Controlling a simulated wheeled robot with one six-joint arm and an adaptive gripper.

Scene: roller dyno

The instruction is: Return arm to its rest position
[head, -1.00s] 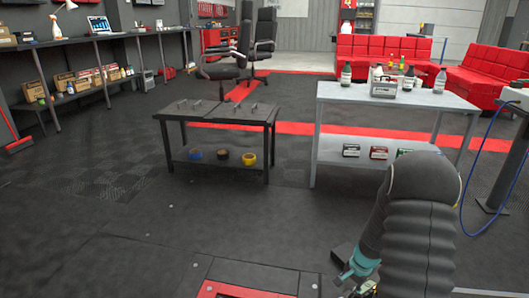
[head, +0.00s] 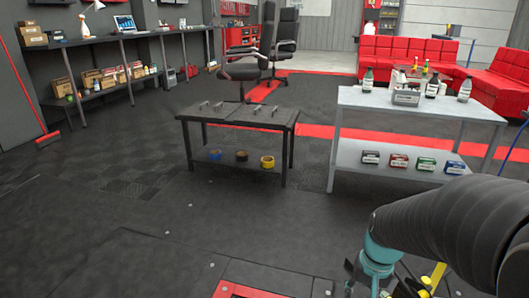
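My arm, in a dark ribbed sleeve, reaches in from the right edge in the head view and bends down at the lower right. At its lower end is a teal part, with dark and yellow pieces near it, where my gripper (head: 385,285) is partly cut off by the bottom edge. I cannot make out its fingertips, or whether anything is between them. The arm end is over the floor in front of the grey table (head: 400,104), apart from it.
A low black table (head: 236,116) with tape rolls on its lower shelf stands at centre. The grey table carries bottles on top and several small boxes below. A red-edged floor plate (head: 240,290) is at the bottom.

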